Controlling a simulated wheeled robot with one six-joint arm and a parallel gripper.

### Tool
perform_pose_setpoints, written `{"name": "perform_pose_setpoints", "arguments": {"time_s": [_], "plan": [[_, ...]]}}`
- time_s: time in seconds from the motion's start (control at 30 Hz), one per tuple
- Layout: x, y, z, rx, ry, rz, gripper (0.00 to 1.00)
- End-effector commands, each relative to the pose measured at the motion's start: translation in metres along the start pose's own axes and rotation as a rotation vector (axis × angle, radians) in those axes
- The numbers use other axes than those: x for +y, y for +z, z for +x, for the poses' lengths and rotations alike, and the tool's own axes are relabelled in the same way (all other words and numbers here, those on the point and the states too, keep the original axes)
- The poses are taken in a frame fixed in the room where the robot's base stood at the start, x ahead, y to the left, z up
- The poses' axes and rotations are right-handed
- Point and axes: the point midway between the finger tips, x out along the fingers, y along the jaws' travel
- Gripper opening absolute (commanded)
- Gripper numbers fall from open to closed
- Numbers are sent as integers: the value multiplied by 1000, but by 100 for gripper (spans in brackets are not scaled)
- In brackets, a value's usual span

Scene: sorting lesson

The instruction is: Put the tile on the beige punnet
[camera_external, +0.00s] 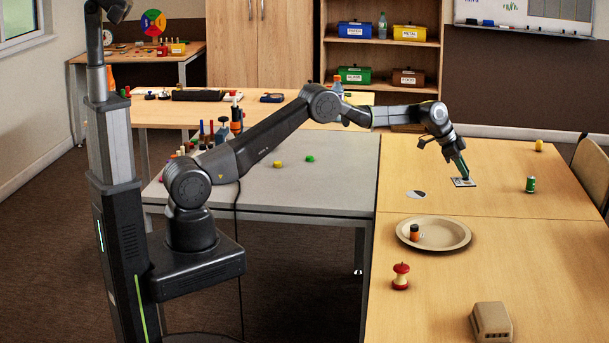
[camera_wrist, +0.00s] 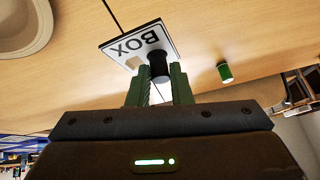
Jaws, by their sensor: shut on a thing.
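The tile (camera_external: 463,183) is a flat white plate with a dark border, the word BOX and a dark knob. It also shows in the wrist view (camera_wrist: 122,48). My gripper (camera_external: 463,176) is shut on the knob, its green fingers (camera_wrist: 158,90) on either side of it. The tile is over the right table; I cannot tell whether it touches the wood. The beige punnet (camera_external: 491,321) looks like a small box with slots in its side, at the near end of that table, well away from my gripper. It is not in the wrist view.
A round beige plate (camera_external: 434,243) with an orange-and-black item lies between tile and punnet. A green can (camera_external: 530,184) is right of the tile. A flat grey-white disc (camera_external: 415,194) lies left of the tile.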

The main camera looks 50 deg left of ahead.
Motion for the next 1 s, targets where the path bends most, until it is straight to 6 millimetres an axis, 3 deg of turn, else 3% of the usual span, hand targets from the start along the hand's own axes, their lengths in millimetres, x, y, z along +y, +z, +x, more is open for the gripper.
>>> {"name": "perform_pose_setpoints", "arguments": {"time_s": [0.17,0.27,0.37,0.7,1.0], "plan": [[5,-5,-3,-1,2,2,0],[24,-16,-1,-3,7,8,0],[60,-35,1,-7,18,16,0],[231,-103,-1,-19,51,52,0],[392,-135,-23,-13,77,88,0]]}}
